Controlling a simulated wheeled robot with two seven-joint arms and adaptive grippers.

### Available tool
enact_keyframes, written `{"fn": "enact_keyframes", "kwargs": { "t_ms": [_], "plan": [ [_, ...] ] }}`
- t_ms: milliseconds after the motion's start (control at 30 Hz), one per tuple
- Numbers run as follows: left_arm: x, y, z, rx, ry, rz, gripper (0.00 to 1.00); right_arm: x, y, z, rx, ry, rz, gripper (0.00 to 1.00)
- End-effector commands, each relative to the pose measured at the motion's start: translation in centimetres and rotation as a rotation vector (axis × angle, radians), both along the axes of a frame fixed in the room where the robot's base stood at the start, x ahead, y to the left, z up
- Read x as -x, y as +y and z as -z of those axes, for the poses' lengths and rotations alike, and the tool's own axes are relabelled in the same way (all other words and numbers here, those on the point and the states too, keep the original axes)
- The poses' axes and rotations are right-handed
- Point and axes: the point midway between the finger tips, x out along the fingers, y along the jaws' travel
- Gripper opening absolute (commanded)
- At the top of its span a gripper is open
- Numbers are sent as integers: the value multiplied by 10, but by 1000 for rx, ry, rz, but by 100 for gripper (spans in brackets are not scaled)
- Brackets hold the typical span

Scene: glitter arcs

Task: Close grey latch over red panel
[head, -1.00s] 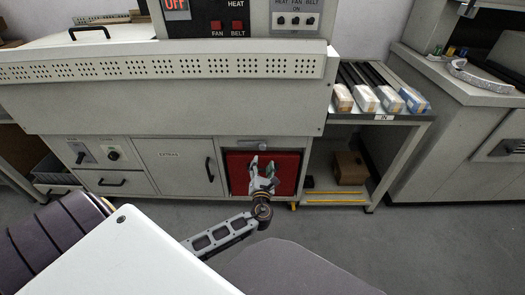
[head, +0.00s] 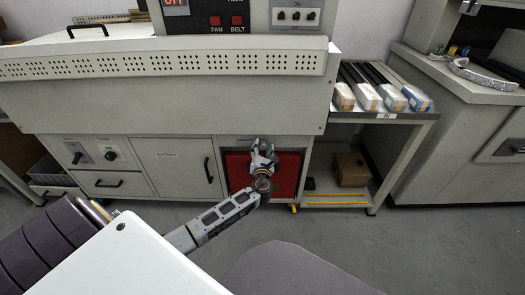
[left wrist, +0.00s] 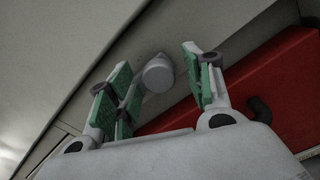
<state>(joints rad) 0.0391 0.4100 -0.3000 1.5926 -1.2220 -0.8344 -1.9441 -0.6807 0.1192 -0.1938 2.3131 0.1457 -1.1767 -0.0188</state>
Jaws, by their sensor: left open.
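The red panel (head: 289,178) is set low in the front of the grey machine, and it fills the right side of the left wrist view (left wrist: 285,75). The grey latch shows as a rounded grey knob (left wrist: 158,73) on the frame above the panel. In the head view my gripper mostly hides it. My left gripper (head: 262,145) is at the panel's top edge. In the left wrist view its green-padded fingers (left wrist: 158,60) are open, with the knob showing between them. Contact with the knob cannot be told. My right gripper is not in view.
A dark handle (left wrist: 262,108) is on the red panel. To the left is the EXTRAS door (head: 170,168) with a black handle. To the right, a side table (head: 385,115) carries several long packages, with a cardboard box (head: 350,169) on its lower shelf. The floor in front is clear.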

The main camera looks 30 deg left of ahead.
Motion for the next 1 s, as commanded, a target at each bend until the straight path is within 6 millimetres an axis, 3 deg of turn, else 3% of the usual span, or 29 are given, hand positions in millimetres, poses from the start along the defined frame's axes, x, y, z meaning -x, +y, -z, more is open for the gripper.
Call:
{"fn": "enact_keyframes", "kwargs": {
  "t_ms": [367, 767, 1000],
  "plan": [
    [-2, 2, 0, 0, 1, 0, 51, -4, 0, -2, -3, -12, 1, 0],
    [-2, 1, 0, 0, 1, 0, 0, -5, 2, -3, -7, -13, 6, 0],
    [-2, 1, 0, 2, 0, 0, 0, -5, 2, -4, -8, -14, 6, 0]
  ]
}}
